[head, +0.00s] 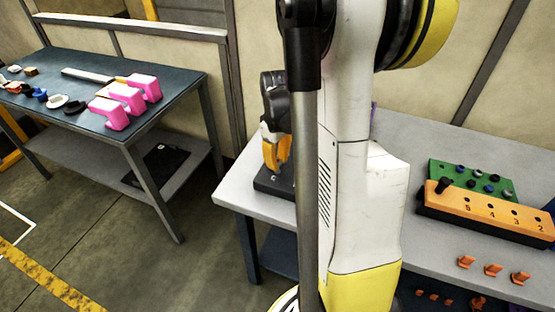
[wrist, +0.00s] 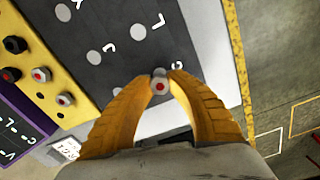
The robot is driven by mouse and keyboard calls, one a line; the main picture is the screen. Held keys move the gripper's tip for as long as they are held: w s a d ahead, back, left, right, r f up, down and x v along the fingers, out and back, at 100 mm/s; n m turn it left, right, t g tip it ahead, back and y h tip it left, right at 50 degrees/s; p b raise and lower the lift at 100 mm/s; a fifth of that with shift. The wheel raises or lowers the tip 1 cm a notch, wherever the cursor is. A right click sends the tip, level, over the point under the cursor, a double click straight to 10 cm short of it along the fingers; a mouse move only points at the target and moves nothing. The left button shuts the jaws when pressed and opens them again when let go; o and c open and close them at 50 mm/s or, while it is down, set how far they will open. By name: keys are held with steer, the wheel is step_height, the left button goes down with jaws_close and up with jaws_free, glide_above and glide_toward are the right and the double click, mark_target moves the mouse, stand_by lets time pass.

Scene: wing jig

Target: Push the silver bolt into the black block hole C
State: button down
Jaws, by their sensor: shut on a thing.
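In the wrist view my gripper (wrist: 162,80) has its two yellow fingers shut on the silver bolt (wrist: 160,86), which has a red dot on its end. The bolt is over the dark face of the black block (wrist: 120,62), near its lower right edge. A white letter beside it looks like a C, partly hidden by the right finger. Whether the bolt's tip is inside the hole is hidden. In the head view my gripper (head: 276,150) points down at the black block (head: 266,184) on the table's left corner; the bolt does not show there.
The grey table (head: 236,196) ends just left of the block. An orange block (head: 490,216) and a green tray (head: 475,180) stand at the right, with several orange clips in front. In the wrist view a yellow panel (wrist: 35,65) with dark knobs lies left.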

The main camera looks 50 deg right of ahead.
steer(key=shift+f, duration=0.1)
stand_by(0.6)
steer(key=shift+f+b, duration=1)
steer(key=shift+f, duration=0.1)
steer(key=c, duration=1.2)
jaws_free()
steer(key=shift+c, duration=0.2)
steer(key=shift+r, duration=0.1)
step_height(320, 180, up, 12)
steer(key=shift+f, duration=0.1)
